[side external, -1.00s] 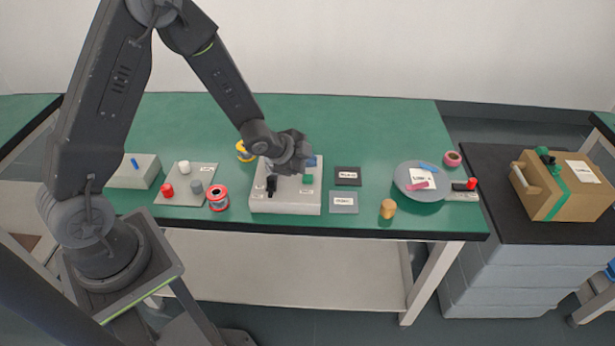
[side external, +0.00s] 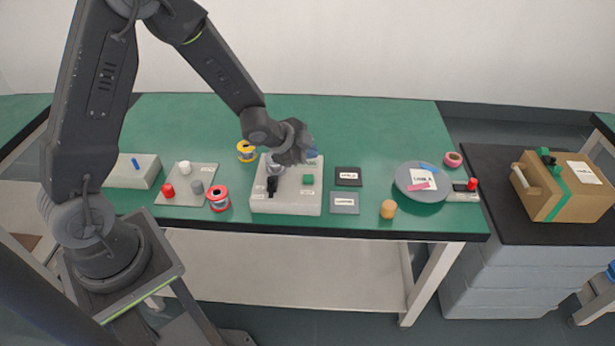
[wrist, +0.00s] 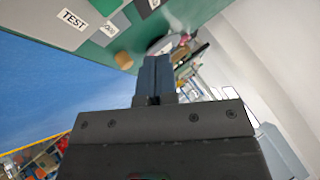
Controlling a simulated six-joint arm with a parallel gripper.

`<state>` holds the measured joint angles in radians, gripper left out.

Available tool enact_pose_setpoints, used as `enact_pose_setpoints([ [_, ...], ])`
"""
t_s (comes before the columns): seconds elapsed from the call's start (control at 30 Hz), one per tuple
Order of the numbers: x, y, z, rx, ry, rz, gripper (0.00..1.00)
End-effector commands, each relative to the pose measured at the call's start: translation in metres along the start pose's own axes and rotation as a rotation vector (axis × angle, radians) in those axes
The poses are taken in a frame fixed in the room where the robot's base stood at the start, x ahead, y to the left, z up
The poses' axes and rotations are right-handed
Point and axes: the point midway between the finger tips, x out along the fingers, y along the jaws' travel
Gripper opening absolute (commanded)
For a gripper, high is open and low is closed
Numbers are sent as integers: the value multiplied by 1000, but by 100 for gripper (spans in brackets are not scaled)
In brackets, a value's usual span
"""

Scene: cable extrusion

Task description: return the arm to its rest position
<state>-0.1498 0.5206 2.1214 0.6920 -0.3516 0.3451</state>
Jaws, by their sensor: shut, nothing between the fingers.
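My gripper (side external: 311,153) is over the back right part of a light grey block (side external: 288,205) on the green table. It points to the right and is above the table. In the wrist view its blue-grey fingers (wrist: 155,75) are together with nothing between them. My arm reaches in from the left, raised and bent.
A plate with red, white and grey pegs (side external: 185,188) and a red spool (side external: 218,198) lie left of the block. A yellow spool (side external: 246,152) is behind. Two labelled cards (side external: 347,170), a tan peg (side external: 388,209) and a round grey plate (side external: 408,192) lie right.

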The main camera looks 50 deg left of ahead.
Motion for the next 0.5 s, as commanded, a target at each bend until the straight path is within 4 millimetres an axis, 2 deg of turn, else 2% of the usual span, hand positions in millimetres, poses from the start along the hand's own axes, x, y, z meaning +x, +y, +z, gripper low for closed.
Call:
enact_pose_setpoints([
  [0.07, -5, -3, -2, -9, -8, -8, 0],
  [0.17, -22, -14, -10, -45, -39, -36, 0],
  [0.27, -54, -26, -20, -121, -95, -75, 0],
  [0.33, -83, -32, -27, -193, -137, -102, 0],
  [0.5, -154, -30, -39, -388, -220, -135, 0],
])
